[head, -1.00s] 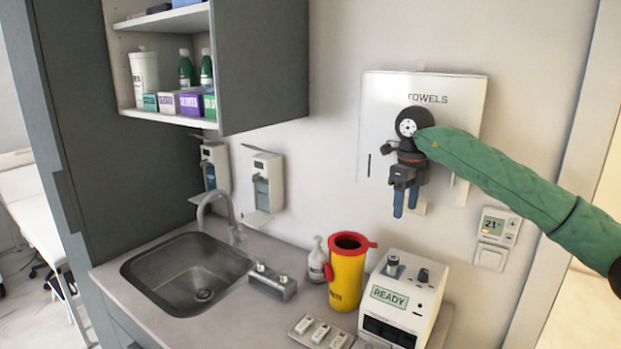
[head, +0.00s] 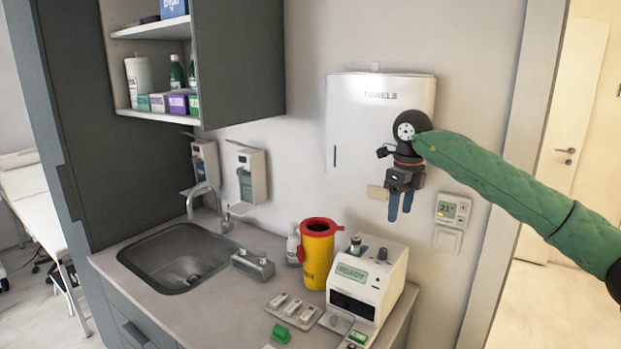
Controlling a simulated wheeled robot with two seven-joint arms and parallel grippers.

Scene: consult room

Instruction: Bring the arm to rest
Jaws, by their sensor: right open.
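My right arm, in a green quilted sleeve, comes in from the right edge. My right gripper (head: 400,205) hangs at its end with two blue fingers pointing down, apart and with nothing between them. It is in front of the lower right part of the white towel dispenser (head: 350,125) and above the white READY device (head: 385,290). My left gripper is out of view.
The counter holds a sink (head: 175,260), a yellow bin with a red rim (head: 318,262), a pump bottle (head: 293,245), a small tray (head: 292,309) and a green block (head: 281,333). A thermostat (head: 452,209) is on the wall. An open shelf (head: 150,30) is upper left. A door (head: 575,130) is at right.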

